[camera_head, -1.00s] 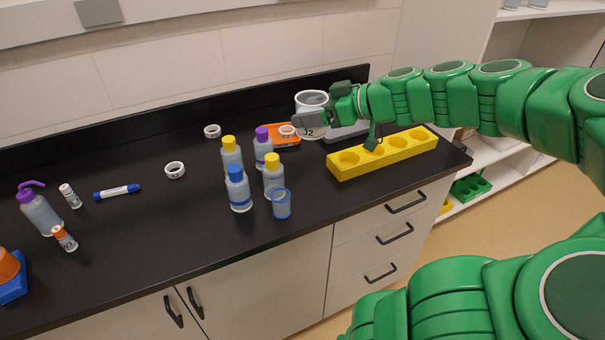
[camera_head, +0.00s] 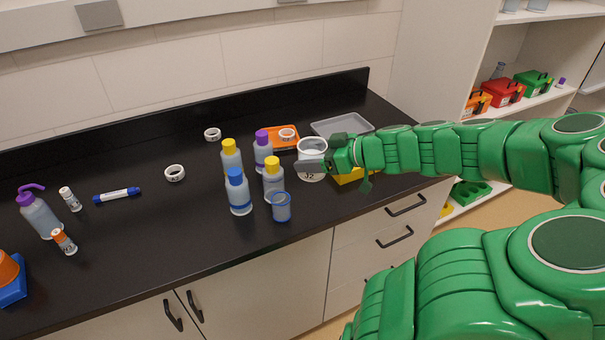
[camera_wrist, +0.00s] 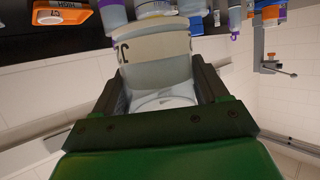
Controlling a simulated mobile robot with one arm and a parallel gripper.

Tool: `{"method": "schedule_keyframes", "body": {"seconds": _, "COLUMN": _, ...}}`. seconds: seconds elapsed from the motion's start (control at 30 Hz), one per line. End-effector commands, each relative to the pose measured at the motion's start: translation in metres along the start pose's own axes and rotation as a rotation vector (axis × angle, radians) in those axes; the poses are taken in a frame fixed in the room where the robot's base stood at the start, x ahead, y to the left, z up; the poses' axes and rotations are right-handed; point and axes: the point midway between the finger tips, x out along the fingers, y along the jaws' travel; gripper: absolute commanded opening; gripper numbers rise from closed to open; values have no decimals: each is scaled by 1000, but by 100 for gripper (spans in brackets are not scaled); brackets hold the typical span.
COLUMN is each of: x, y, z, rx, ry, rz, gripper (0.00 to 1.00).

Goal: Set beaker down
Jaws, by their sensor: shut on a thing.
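In the wrist view the beaker (camera_wrist: 153,52) is between the two dark fingers (camera_wrist: 160,98). I cannot tell whether its base touches the counter. A yellow rack (camera_head: 350,176) is mostly hidden behind my gripper and arm.
Bottles with yellow (camera_head: 273,182), blue (camera_head: 239,193) and purple (camera_head: 263,152) caps stand close on the left. An orange tray (camera_head: 283,143) and a grey tray (camera_head: 341,127) lie behind.

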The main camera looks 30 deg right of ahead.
Motion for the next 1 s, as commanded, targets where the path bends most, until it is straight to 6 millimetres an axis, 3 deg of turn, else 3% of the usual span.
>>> {"method": "schedule_keyframes", "body": {"seconds": 0.8, "x": 63, "y": 76, "z": 20, "rx": 1, "ry": -1, "rz": -4, "gripper": 37}}
{"method": "schedule_keyframes", "body": {"seconds": 1.0, "x": 78, "y": 89, "z": 35, "rx": 1, "ry": -1, "rz": -2, "gripper": 37}}
